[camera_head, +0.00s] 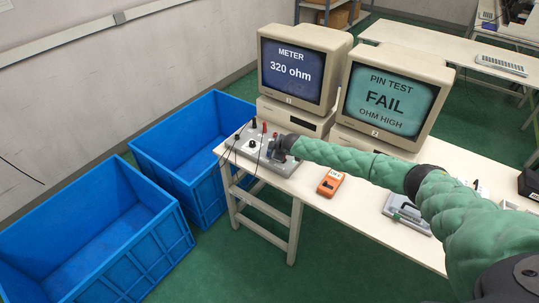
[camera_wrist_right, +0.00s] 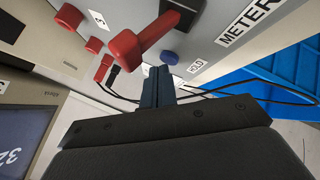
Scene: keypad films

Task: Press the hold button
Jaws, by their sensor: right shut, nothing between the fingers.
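The grey meter box (camera_head: 243,152) sits on the left end of the table, and its panel fills the top of the right wrist view. There a round blue button (camera_wrist_right: 168,57) sits beside a "HOLD" label (camera_wrist_right: 197,67). My right gripper (camera_wrist_right: 157,70) is shut and empty, its fingertips just beside and below the button in that picture. I cannot tell whether they touch it. In the head view my right gripper (camera_head: 272,148) is over the box's right part, and the button cannot be made out. My left gripper is not in view.
A red-tipped switch lever (camera_wrist_right: 140,43), red sockets and plugged cables are close to the fingers. Monitor 1 (camera_head: 292,71) reads "METER 320 ohm"; monitor 2 (camera_head: 388,98) reads "PIN TEST FAIL OHM HIGH". An orange device (camera_head: 331,183) lies on the table. Blue crates (camera_head: 95,235) stand left.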

